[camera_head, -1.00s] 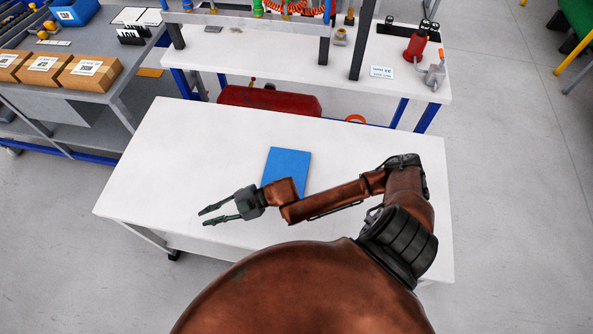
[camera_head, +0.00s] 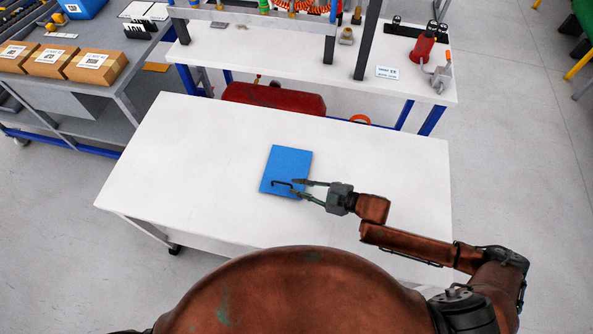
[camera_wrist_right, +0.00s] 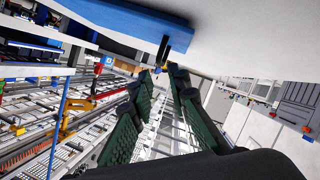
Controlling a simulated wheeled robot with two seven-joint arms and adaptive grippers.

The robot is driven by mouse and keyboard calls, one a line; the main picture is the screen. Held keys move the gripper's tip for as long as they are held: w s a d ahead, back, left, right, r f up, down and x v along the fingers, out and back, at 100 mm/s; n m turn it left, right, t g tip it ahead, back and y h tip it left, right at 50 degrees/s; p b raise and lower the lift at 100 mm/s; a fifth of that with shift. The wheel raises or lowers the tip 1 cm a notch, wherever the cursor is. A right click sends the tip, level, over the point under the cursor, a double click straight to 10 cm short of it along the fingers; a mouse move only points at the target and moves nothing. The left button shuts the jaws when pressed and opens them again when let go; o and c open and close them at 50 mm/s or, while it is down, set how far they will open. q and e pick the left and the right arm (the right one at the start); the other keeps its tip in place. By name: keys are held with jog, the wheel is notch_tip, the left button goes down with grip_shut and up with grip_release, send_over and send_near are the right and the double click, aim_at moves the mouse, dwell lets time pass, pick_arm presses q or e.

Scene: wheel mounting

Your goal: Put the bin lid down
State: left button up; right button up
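The blue bin lid (camera_head: 285,162) lies flat on the white table (camera_head: 190,160), with a dark handle (camera_head: 281,183) on its near part. My right gripper (camera_head: 294,187) points left over the lid's near right part. Its fingers are apart and empty, with the tips close to the handle. In the right wrist view the lid (camera_wrist_right: 130,18) is at the top, and the handle (camera_wrist_right: 163,47) is just ahead of the fingertips (camera_wrist_right: 161,76). Whether they touch it I cannot tell. My left gripper is not in view.
The table is clear around the lid. Behind it stand a workbench (camera_head: 290,50) and a red tank (camera_head: 272,97) below that. Cardboard boxes (camera_head: 47,62) sit on a grey bench at the far left. Open floor lies to the right.

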jog(key=b+x, duration=0.1)
jog(key=x, duration=0.6)
jog(key=shift+f, duration=0.25)
jog(key=shift+c, duration=0.5)
grip_shut()
